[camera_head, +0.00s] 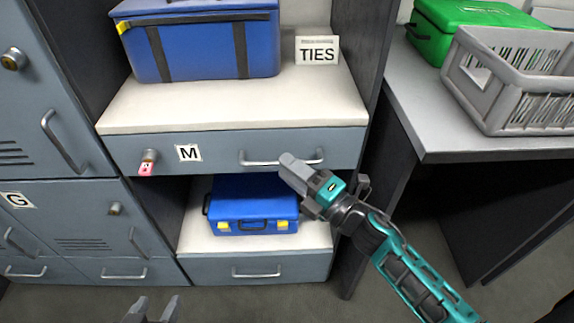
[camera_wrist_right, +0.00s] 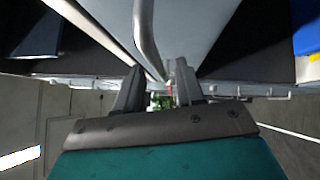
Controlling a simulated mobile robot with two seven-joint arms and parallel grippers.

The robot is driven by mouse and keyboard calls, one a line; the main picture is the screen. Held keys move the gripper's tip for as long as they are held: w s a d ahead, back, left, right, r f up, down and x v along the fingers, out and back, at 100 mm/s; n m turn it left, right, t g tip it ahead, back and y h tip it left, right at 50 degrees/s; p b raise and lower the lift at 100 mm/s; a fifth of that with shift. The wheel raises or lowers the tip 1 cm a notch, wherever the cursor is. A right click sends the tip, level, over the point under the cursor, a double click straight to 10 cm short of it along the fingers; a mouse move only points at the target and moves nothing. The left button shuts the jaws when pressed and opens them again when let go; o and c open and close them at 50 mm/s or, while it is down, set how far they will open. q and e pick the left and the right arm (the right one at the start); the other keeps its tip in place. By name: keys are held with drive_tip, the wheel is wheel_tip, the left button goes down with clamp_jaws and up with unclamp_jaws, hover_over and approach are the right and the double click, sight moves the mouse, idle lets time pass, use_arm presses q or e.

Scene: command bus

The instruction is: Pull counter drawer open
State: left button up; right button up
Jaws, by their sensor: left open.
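The counter drawer (camera_head: 215,151) has a grey-blue front with an "M" label, below a cream counter top. It looks shut. Its silver bar handle (camera_head: 257,162) is partly covered by my right gripper (camera_head: 290,165). In the right wrist view the handle (camera_wrist_right: 144,35) runs down into the space between the two fingers of my right gripper (camera_wrist_right: 158,85). The fingers stand apart, and I cannot tell whether either touches the bar. My left gripper (camera_head: 152,308) is open and empty at the bottom edge of the head view, low and away from the drawer.
A key with a pink tag (camera_head: 147,163) sits in the drawer's lock. A blue bag (camera_head: 205,42) and a "TIES" sign (camera_head: 317,50) stand on the counter. A blue case (camera_head: 252,205) lies on the shelf below. A desk (camera_head: 460,140) with a grey crate (camera_head: 500,90) is at right.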

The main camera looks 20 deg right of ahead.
drive_tip(key=shift+w+a+r, duration=0.1)
drive_tip(key=shift+w+a, duration=0.25)
drive_tip(key=shift+w, duration=0.25)
drive_tip(key=shift+c, duration=0.4)
clamp_jaws()
